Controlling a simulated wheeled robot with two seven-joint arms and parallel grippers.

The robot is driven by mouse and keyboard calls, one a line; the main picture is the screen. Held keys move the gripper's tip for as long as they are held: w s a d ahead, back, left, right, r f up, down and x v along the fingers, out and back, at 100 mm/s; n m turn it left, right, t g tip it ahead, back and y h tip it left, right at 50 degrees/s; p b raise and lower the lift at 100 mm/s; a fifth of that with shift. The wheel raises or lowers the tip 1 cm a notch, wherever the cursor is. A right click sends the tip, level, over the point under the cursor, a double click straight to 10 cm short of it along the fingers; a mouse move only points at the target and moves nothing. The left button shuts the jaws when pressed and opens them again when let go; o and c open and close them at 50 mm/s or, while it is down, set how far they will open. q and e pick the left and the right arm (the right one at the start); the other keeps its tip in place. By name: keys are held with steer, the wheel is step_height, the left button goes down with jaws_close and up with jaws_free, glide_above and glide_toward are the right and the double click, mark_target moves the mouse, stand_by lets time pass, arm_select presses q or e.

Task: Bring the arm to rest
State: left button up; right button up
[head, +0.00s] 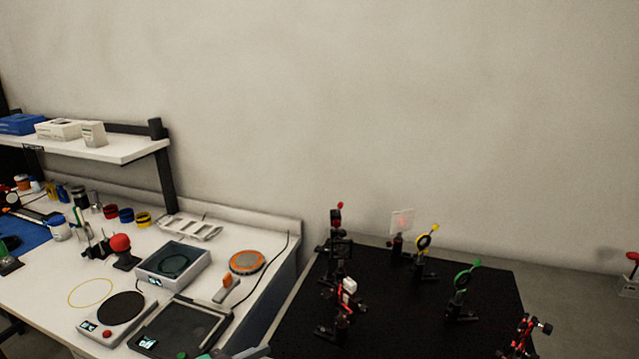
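Neither of my grippers shows in the head view, and I cannot make out either arm. The white bench (45,292) with instruments fills the lower left. The black optical breadboard (390,315) with several mounts lies to its right. What my grippers hold, if anything, is hidden.
The bench carries a grey tray (172,266), an orange disc (247,262) and a balance (120,308). A shelf (115,148) overhangs the back left.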

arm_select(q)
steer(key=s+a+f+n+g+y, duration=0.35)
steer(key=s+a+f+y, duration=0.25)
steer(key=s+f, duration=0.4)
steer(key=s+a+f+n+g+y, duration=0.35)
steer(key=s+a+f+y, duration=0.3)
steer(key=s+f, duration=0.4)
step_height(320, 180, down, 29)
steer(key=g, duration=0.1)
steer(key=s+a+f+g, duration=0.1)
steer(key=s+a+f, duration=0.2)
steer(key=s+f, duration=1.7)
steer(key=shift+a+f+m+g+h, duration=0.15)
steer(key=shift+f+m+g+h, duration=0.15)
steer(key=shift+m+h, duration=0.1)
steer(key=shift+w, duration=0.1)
